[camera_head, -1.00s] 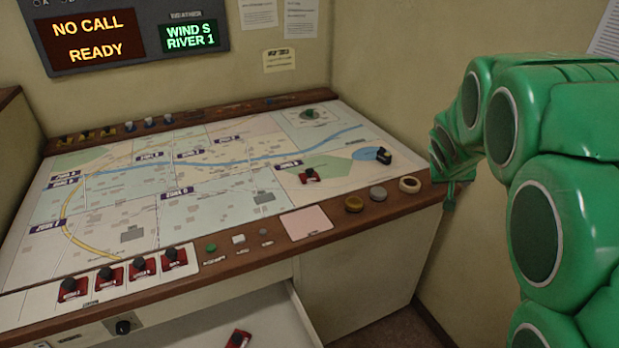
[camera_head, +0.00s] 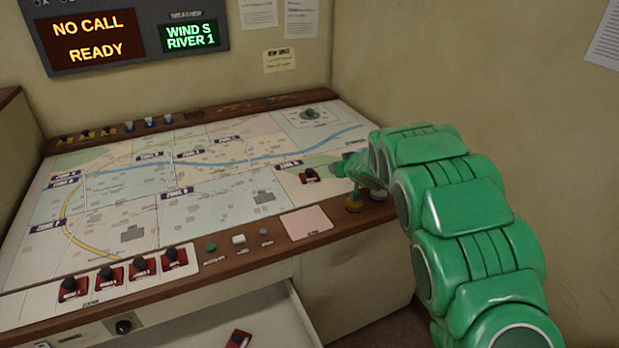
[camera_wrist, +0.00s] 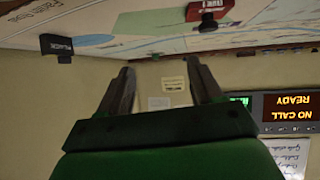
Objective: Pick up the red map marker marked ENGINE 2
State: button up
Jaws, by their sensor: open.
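Several red map markers with black knobs are in view, and their labels are too small to read, so I cannot tell which says ENGINE 2. In the head view one red marker (camera_head: 310,176) stands on the right part of the map; a red marker also shows at the top of the wrist view (camera_wrist: 209,12). A row of red markers (camera_head: 107,279) stands along the front left edge, and another red marker (camera_head: 238,340) lies in the open drawer. My gripper (camera_wrist: 159,68) is open and empty. In the head view its end is close to the right of the map's red marker.
A dark blue marker (camera_wrist: 57,45) shows in the wrist view; my arm hides it in the head view. Buttons (camera_head: 239,240) and a pink pad (camera_head: 307,223) line the front ledge. The drawer (camera_head: 262,322) is open below. The wall (camera_head: 400,60) stands behind.

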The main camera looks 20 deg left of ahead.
jog(key=n+g+y, duration=0.1)
jog(key=y, duration=0.1)
send_near(310, 172)
jog(key=shift+w+a+f, duration=0.1)
jog(key=shift+w+f, duration=0.1)
jog(key=shift+w, duration=0.25)
jog(key=shift+w+a+f, duration=0.15)
jog(key=shift+w+f, duration=0.1)
jog(key=shift+w, duration=0.2)
jog(key=shift+x, duration=2.2)
jog(key=shift+w+a+f, duration=0.2)
jog(key=shift+a+f, duration=0.1)
jog(key=shift+a, duration=0.4)
jog(key=shift+w+a+f, duration=0.3)
jog(key=shift+a+f, duration=0.05)
jog(key=shift+f, duration=0.05)
jog(key=shift+w+a, duration=0.2)
jog(key=shift+w, duration=0.05)
jog(key=c, duration=1.2)
